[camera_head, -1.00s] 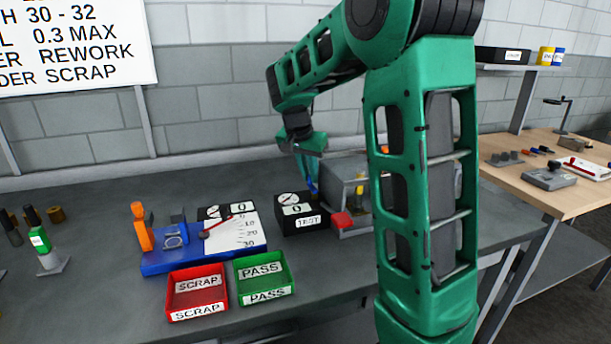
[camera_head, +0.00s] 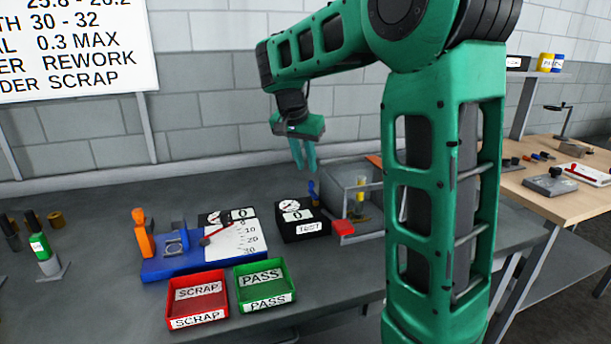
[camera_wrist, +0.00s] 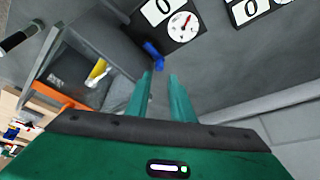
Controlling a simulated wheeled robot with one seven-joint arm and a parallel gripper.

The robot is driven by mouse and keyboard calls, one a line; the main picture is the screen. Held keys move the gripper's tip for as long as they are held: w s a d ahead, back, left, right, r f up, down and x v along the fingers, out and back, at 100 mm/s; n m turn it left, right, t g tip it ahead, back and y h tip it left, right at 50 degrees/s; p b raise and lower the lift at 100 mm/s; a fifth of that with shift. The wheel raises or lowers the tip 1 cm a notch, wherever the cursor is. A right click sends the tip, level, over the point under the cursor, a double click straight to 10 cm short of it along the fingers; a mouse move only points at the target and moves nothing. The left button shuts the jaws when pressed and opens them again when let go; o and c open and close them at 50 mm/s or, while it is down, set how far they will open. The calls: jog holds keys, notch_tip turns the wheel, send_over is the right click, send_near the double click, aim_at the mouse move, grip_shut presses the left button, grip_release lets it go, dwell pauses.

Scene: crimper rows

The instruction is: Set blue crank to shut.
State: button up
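The blue crank (camera_head: 314,190) is a small blue lever at the left side of a grey box-shaped fixture (camera_head: 345,186), behind the black TEST box (camera_head: 301,222). It stands roughly upright in the head view. In the wrist view the blue crank (camera_wrist: 153,55) shows just beyond my fingertips. My gripper (camera_head: 306,170) is above and slightly left of the crank, pointing down, with nothing between its fingers. In the wrist view my gripper (camera_wrist: 160,76) has its two teal fingers apart, and a gap shows between them and the crank. Whether the crank counts as open or shut cannot be told.
The fixture has clear sides with a yellow part (camera_head: 361,187) inside and a red piece (camera_head: 343,228) at its front. A red SCRAP tray (camera_head: 197,300), a green PASS tray (camera_head: 266,290) and a blue gauge base (camera_head: 165,268) stand left. Free bench lies behind them.

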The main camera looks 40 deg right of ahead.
jog(key=v, duration=0.3)
jog(key=shift+a+r, duration=0.1)
jog(key=shift+r, duration=0.1)
dwell(0.4)
jog(key=s+a+f+n+t+y, duration=0.1)
jog(key=s+a+f+n+y, duration=0.1)
jog(key=s+a+f+n, duration=0.6)
jog(key=s+a+f+n+t+y, duration=0.1)
jog(key=s+a+f+n+y, duration=0.1)
jog(key=s+a+f+n, duration=0.5)
jog(key=s+d+m, duration=0.2)
jog(key=s, duration=0.1)
jog(key=s+d+r+m+g, duration=0.1)
jog(key=s+d+m, duration=0.1)
jog(key=s+d, duration=0.1)
jog(key=s+d+m, duration=0.1)
jog(key=s+d, duration=0.2)
jog(key=shift+s+d+r+m+g+h, duration=0.15)
jog(key=shift+s+m+g+h, duration=0.15)
jog(key=shift+s+m+g, duration=0.1)
jog(key=s+d+m+g, duration=0.2)
jog(key=s+d+m, duration=0.1)
jog(key=s, duration=0.6)
jog(key=shift+d+f+g+y, duration=0.3)
jog(key=shift+y, duration=0.1)
